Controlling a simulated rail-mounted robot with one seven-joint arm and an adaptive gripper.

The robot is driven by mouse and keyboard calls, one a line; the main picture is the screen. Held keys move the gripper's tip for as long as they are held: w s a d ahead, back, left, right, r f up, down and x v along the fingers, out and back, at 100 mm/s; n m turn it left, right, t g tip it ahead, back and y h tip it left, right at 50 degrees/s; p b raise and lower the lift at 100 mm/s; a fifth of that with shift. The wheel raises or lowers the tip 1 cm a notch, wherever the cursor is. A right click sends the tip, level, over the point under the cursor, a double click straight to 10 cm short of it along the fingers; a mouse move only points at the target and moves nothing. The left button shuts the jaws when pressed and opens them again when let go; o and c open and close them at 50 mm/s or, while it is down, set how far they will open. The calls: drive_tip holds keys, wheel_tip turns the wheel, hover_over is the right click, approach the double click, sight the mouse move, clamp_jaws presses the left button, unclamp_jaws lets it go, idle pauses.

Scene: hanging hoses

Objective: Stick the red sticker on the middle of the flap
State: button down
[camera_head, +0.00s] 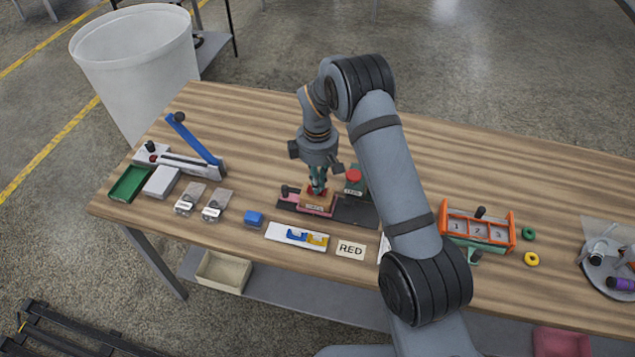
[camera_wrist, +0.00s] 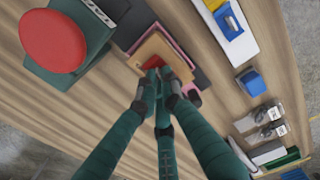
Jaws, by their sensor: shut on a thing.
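My gripper (camera_head: 318,186) is over the middle of the table, pointing down at a tan box (camera_head: 318,205) on a dark base. In the wrist view, my gripper's fingers (camera_wrist: 160,86) are closed together with a small red sticker (camera_wrist: 154,62) at their tips. The sticker lies over the tan top, the flap (camera_wrist: 149,48), near its middle. I cannot tell whether the sticker touches the flap. The fingers hide part of the sticker and the near side of the box. A pink holder (camera_head: 303,208) surrounds the lower box.
A green box with a round red button (camera_head: 353,176) stands close behind the tan box. An orange rack (camera_head: 478,232) stands right. The table behind is clear.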

drive_tip(key=shift+f, duration=0.3)
idle(0.5)
drive_tip(key=c, duration=1.9)
unclamp_jaws()
drive_tip(key=shift+o, duration=0.5)
drive_tip(key=o, duration=0.4)
drive_tip(key=shift+c, duration=0.2)
drive_tip(key=shift+o, duration=0.4)
drive_tip(key=shift+r, duration=0.2)
drive_tip(key=shift+r+p, duration=2.45)
drive_tip(key=shift+r, duration=0.95)
